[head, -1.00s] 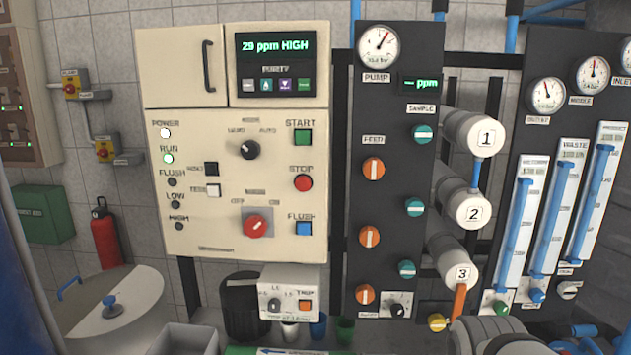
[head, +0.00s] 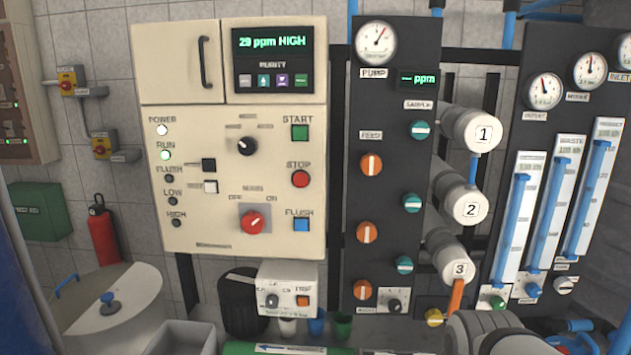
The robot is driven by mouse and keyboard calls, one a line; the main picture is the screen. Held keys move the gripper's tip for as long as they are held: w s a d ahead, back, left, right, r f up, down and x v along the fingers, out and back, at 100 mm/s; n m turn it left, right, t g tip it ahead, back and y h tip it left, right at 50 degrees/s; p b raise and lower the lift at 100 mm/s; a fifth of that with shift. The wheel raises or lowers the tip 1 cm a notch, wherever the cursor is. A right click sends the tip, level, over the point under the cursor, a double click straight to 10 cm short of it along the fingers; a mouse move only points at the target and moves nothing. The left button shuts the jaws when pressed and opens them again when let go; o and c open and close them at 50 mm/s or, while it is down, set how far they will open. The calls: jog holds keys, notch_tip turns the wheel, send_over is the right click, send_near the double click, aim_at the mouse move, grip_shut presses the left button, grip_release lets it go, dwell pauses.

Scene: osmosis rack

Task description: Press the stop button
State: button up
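The red round stop button (head: 301,179) sits on the right side of the cream control panel (head: 210,215), under the label STOP. The display (head: 272,42) reads 29 ppm HIGH. The power and run lamps (head: 165,155) are lit. My gripper's fingers do not show in the head view. A grey rounded part, which may be my arm, shows at the bottom right, well away from the button.
A red rotary switch (head: 252,222) and a black selector knob (head: 247,146) are left of the buttons. A small white box (head: 287,290) hangs below the panel. Right of it stands a dark valve panel (head: 390,190) with white numbered cylinders. The space before the stop button looks clear.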

aim_at(303, 185)
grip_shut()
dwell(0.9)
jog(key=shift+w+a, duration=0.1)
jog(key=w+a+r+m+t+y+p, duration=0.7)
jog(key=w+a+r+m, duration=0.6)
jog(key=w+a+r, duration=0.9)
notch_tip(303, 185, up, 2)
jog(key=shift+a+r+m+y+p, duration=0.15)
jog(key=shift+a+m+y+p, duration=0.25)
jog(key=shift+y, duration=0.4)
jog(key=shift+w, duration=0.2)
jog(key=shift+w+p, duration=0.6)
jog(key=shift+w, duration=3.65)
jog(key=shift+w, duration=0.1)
